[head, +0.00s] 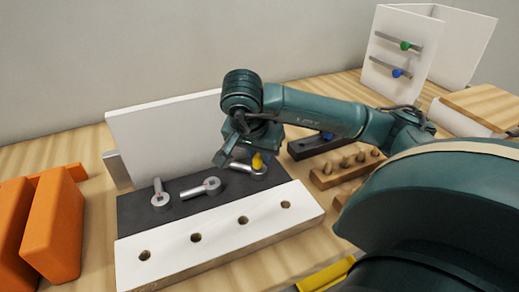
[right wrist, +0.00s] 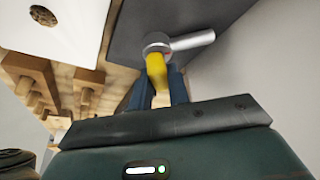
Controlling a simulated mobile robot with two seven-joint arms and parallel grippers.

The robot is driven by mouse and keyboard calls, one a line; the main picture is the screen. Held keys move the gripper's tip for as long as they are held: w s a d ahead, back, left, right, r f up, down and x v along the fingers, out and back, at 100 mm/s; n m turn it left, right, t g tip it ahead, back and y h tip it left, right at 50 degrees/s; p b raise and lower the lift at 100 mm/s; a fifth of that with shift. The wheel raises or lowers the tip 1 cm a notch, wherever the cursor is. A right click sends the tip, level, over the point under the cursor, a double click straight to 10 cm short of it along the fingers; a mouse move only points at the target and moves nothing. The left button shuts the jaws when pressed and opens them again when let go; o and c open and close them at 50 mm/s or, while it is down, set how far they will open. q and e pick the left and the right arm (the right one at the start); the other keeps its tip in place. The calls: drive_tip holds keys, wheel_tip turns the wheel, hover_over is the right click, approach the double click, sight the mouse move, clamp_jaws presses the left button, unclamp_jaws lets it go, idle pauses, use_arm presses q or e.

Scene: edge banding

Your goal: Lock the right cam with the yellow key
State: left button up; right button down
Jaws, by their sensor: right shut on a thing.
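The yellow key (head: 257,160) is in my right gripper (head: 248,150), over the right end of the dark panel. In the right wrist view the yellow key (right wrist: 156,70) sits between the two fingers of the right gripper (right wrist: 159,82). Its far end is at the round head of the right cam (right wrist: 190,41); I cannot tell how deep it sits. The right cam (head: 241,167) is grey metal with a lever pointing left in the head view, partly hidden by the key and gripper. My left gripper is not in view.
Two more cams, a middle one (head: 203,188) and a left one (head: 160,197), lie on the dark panel (head: 180,216). A white strip with holes (head: 220,233) is in front, a white board (head: 160,130) behind. Orange blocks (head: 52,235) stand left, a wooden peg rack (head: 345,170) right.

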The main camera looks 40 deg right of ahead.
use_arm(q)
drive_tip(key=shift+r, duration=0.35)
use_arm(e)
drive_tip(key=shift+r+m+g+p, duration=0.1)
drive_tip(key=shift+m+g+p, duration=0.5)
drive_tip(key=shift+m+p, duration=1.05)
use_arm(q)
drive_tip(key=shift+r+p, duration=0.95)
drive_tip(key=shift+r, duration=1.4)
use_arm(e)
drive_tip(key=shift+m+g, duration=0.3)
drive_tip(key=shift+m, duration=0.45)
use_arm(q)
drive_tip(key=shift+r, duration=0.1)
